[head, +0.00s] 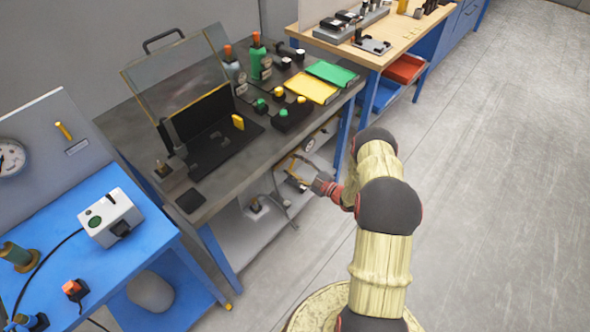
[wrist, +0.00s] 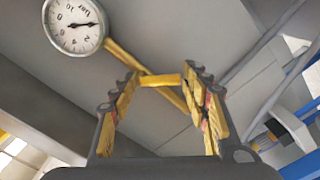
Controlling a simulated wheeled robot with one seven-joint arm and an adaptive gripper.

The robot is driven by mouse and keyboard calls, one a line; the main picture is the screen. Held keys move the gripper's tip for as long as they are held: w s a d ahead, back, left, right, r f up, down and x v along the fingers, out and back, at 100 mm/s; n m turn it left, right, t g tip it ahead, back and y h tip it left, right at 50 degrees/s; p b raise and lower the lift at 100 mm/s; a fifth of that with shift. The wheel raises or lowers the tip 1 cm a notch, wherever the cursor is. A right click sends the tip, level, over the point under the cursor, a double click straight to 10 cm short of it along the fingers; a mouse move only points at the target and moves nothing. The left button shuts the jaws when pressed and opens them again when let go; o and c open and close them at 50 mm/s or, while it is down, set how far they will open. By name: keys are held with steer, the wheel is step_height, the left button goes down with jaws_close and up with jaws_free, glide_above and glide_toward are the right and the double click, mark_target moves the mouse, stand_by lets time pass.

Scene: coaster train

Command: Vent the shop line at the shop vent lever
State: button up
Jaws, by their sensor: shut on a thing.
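In the wrist view a short yellow bar (wrist: 160,80), which looks like the handle of the vent lever, spans between the fingertips of my gripper (wrist: 162,88). My gripper is shut on it. A thinner yellow piece (wrist: 128,57) runs diagonally behind it toward the gauge; how the two join is not clear. In the head view my gripper (head: 299,175) is below the front edge of the dark workbench. The lever is too small and covered to make out there. No label on it can be read.
A round white gauge (wrist: 75,25) with a black needle sits close by, under the bench; it also shows in the head view (head: 309,145). The dark workbench (head: 222,197) overhangs my gripper, with a grey lower shelf (head: 235,240) beneath. Open floor (head: 490,190) lies to the right.

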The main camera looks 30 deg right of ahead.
steer(key=shift+w+d+f+n+b, duration=0.1)
steer(key=shift+d+f+n+b, duration=0.1)
steer(key=shift+n+b, duration=1.05)
steer(key=shift+w+d+f+n+b, duration=0.2)
steer(key=shift+n+b, duration=0.55)
steer(key=shift+n, duration=0.95)
steer(key=shift+s+d+f+n+b, duration=0.15)
steer(key=shift+d+n+b, duration=0.1)
steer(key=shift+n+b, duration=1)
steer(key=shift+n, duration=0.3)
steer(key=o, duration=0.9)
steer(key=shift+w, duration=0.1)
steer(key=shift+c, duration=0.2)
steer(key=o, duration=0.3)
steer(key=shift+d+r, duration=0.1)
steer(key=v, duration=1.2)
